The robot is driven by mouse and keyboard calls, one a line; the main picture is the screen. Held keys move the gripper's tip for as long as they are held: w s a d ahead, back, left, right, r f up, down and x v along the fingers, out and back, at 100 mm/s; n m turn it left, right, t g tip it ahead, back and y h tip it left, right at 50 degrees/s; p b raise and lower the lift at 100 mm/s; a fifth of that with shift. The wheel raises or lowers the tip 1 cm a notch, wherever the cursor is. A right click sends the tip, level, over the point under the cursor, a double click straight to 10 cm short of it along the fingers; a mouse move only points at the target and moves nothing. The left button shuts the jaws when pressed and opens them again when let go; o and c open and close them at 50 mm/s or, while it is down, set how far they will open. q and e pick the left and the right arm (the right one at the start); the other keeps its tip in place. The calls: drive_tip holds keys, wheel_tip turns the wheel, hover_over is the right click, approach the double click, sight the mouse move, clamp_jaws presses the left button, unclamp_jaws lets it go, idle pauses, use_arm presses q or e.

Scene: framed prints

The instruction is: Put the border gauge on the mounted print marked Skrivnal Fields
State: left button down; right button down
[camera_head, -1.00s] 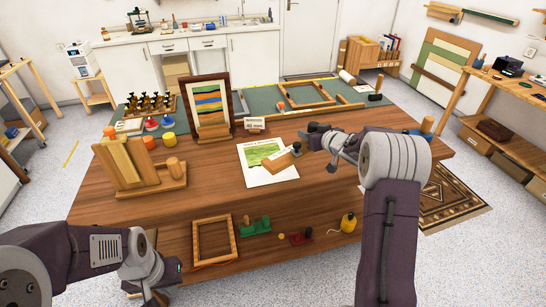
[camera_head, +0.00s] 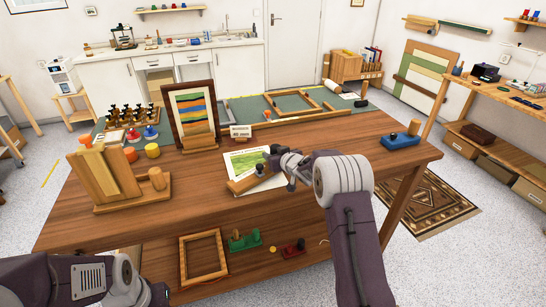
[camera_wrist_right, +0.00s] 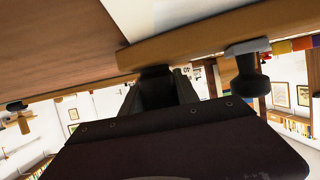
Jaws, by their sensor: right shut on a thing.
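The mounted print (camera_head: 243,157) is a white sheet with a green field picture, lying flat on the wooden table; its lettering is too small to read. The border gauge (camera_head: 242,186) is a light wooden bar with dark knobs. My right gripper (camera_head: 272,168) is shut on the gauge and holds it over the lower part of the print; I cannot tell whether they touch. In the right wrist view the gauge (camera_wrist_right: 200,38) crosses the white sheet's edge, its dark knob (camera_wrist_right: 155,85) between the fingers. My left arm shows at the lower left, its fingertips out of frame.
A framed striped picture (camera_head: 190,110) stands behind the print, with a small label card (camera_head: 240,131) beside it. A wooden stand (camera_head: 108,178) is at the left. A blue block tool (camera_head: 400,141) lies at the right. Table surface right of the gripper is clear.

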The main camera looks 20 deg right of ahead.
drive_tip(key=shift+f, duration=0.1)
drive_tip(key=c, duration=0.9)
unclamp_jaws()
drive_tip(key=shift+r, duration=0.2)
drive_tip(key=shift+s+r, duration=0.1)
drive_tip(key=shift+s, duration=0.15)
drive_tip(key=v, duration=1.1)
drive_tip(key=shift+s+d, duration=0.15)
drive_tip(key=shift+s, duration=0.15)
